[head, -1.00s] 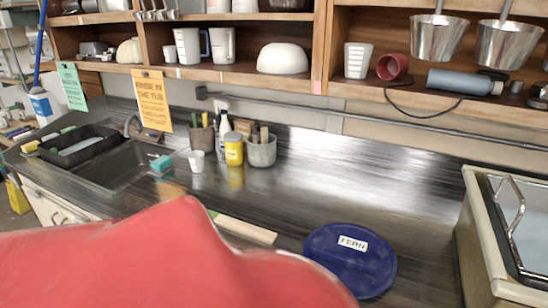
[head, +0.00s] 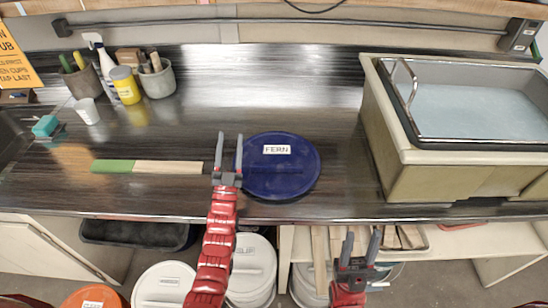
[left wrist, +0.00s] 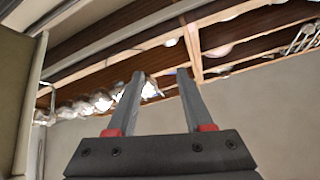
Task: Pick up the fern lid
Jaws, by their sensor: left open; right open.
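The fern lid (head: 280,172) is a dark blue round disc with a white FERN label (head: 277,149), lying flat on the dark counter in the head view. My left gripper (head: 229,150) is open and empty at the lid's left edge, pointing toward the back of the counter. I cannot tell whether it touches the lid. The left wrist view shows its two fingers (left wrist: 160,95) spread with nothing between them, and the lid is not in that view. My right gripper (head: 361,248) is open and empty, low in front of the counter's edge.
A green and pale wooden stick (head: 150,166) lies left of my left gripper. A large tub (head: 400,150) of pale liquid stands at the right. Cups, a yellow jar (head: 125,86) and a spray bottle (head: 103,65) stand back left. White buckets (head: 165,285) sit below the counter.

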